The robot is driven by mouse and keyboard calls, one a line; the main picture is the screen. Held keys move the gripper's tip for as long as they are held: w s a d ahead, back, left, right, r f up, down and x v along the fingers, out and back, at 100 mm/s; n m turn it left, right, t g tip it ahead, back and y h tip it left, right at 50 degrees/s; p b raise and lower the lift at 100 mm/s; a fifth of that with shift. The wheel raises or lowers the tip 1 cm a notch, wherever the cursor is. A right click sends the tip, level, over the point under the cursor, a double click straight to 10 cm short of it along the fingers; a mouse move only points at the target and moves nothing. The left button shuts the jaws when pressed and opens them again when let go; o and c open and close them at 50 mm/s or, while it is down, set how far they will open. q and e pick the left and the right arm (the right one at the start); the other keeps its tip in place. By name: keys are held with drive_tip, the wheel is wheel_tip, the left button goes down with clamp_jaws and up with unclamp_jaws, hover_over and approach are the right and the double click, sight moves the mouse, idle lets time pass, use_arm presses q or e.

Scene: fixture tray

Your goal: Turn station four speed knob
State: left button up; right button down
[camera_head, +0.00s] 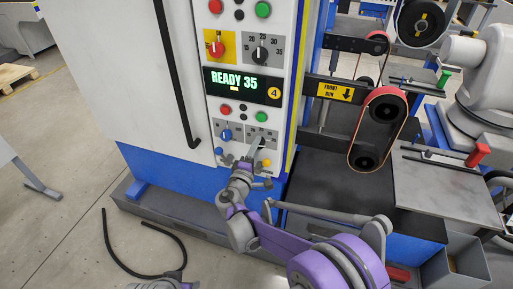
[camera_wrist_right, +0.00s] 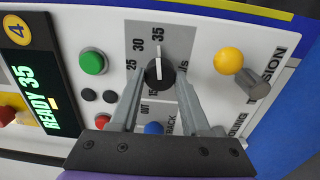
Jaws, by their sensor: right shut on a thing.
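The speed knob (camera_wrist_right: 158,72) is black with a white pointer line, on a grey dial plate (camera_wrist_right: 140,35) marked 15, 25, 30 and 35. Its pointer is toward the 35 mark. My right gripper (camera_wrist_right: 160,88) is shut on the knob, one finger on each side of it. In the head view my right gripper (camera_head: 261,146) reaches the lower right of the panel and hides most of the knob. The display (camera_head: 240,84) reads READY 35, with a yellow number 4 badge (camera_head: 274,93) beside it. My left gripper (camera_head: 160,284) shows only partly at the bottom edge.
A green button (camera_wrist_right: 93,62), small black buttons, a blue knob (camera_wrist_right: 154,128) and a yellow button (camera_wrist_right: 228,61) lie close around the knob. A second dial knob (camera_head: 260,53) is above the display. A belt sander (camera_head: 405,118) stands right of the panel.

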drive_tip(key=shift+c, duration=1.9)
unclamp_jaws()
drive_tip(key=v, duration=1.1)
drive_tip(key=shift+w, duration=0.1)
drive_tip(key=s+d+r+m+g+p, duration=0.25)
drive_tip(key=s+d+m+g, duration=0.2)
drive_tip(key=d, duration=0.55)
drive_tip(key=s+d+r+m+g+p, duration=0.1)
drive_tip(key=s+d+m+g+p, duration=0.4)
drive_tip(key=d, duration=0.6)
drive_tip(key=s+r+m+g+y+p, duration=0.1)
drive_tip(key=s+m+y+p, duration=0.3)
drive_tip(key=s, duration=1.3)
drive_tip(key=shift+s+d+m+g+y, duration=0.25)
drive_tip(key=shift+s+m+g+y, duration=0.15)
drive_tip(key=shift+g+y, duration=0.4)
